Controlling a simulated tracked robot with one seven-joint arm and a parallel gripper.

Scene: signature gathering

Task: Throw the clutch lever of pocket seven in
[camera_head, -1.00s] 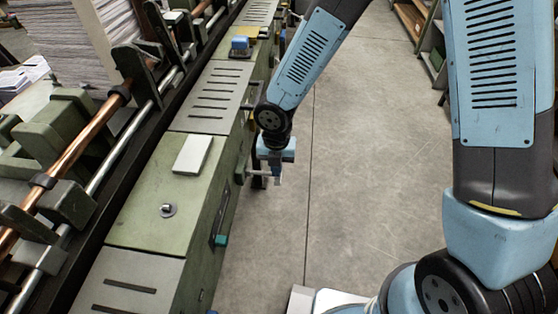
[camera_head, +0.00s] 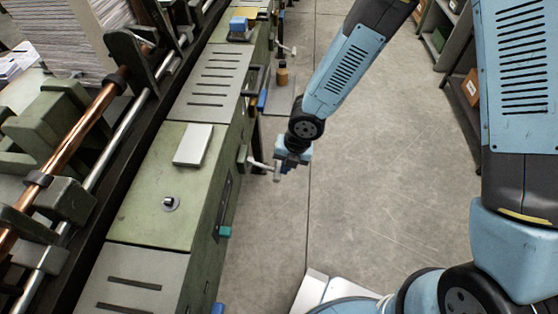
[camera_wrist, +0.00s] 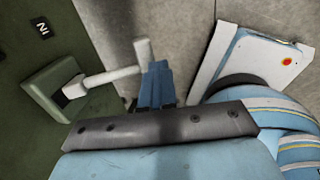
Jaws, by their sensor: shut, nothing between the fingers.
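A pale lever (camera_wrist: 112,75) with a crossbar at its end sticks out of a square green housing (camera_wrist: 45,88) on the machine's side. It also shows in the head view (camera_head: 260,164), pointing out over the aisle. My gripper (camera_wrist: 158,72) is shut and empty, its blue fingers just right of the crossbar. I cannot tell whether they touch it. In the head view my gripper (camera_head: 284,172) hangs beside the lever's outer end. A small black label (camera_wrist: 42,28), seemingly reading IN turned sideways, is on the green panel above the housing. No pocket number is readable.
The green machine (camera_head: 150,205) runs along the left, with slotted grey plates on top. A teal handle (camera_head: 224,231) and a blue handle (camera_head: 262,100) stick out of its side. Another pale lever (camera_head: 287,48) is farther off.

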